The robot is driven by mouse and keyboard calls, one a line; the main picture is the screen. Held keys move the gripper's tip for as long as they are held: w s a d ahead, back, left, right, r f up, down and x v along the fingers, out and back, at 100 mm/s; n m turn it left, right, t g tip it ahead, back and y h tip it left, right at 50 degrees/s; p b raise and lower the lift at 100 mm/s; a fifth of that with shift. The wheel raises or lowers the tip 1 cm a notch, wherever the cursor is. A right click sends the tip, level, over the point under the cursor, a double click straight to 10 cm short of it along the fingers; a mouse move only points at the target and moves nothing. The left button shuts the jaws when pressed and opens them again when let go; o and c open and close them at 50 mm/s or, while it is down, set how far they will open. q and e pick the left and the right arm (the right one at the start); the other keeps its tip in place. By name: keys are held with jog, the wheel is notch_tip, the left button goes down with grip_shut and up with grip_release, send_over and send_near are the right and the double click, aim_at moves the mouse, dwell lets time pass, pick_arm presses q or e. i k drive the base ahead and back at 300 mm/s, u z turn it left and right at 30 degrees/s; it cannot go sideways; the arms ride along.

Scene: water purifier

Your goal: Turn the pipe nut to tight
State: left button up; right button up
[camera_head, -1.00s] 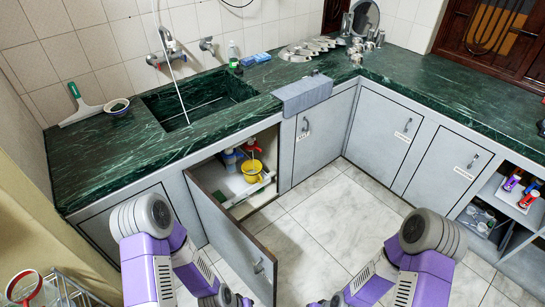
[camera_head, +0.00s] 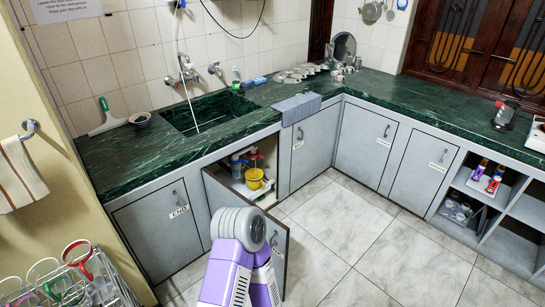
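I cannot make out the pipe nut in the head view. The cabinet under the sink stands open, with its grey door (camera_head: 279,246) swung outward. Inside are a yellow mug (camera_head: 255,179), blue-and-white bottles (camera_head: 235,165) and a red-topped item (camera_head: 254,155). Any pipe or nut in there is too small, dark or hidden to tell. One purple and grey arm of mine rises from the bottom centre, in front of the open door and hiding part of it. Neither of my grippers shows.
The green marble counter (camera_head: 395,100) runs along both walls, with the sink (camera_head: 208,110) and wall taps (camera_head: 185,70) above the open cabinet. A dish rack (camera_head: 100,285) stands at the lower left. Tiled floor (camera_head: 345,235) is clear on the right.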

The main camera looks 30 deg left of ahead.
aim_at(248, 154)
jog(key=z, duration=0.1)
jog(key=i, duration=1.8)
jog(key=u, duration=0.6)
jog(key=i, duration=1.65)
jog(key=u, duration=1.95)
jog(key=i, duration=0.7)
jog(key=u, duration=0.55)
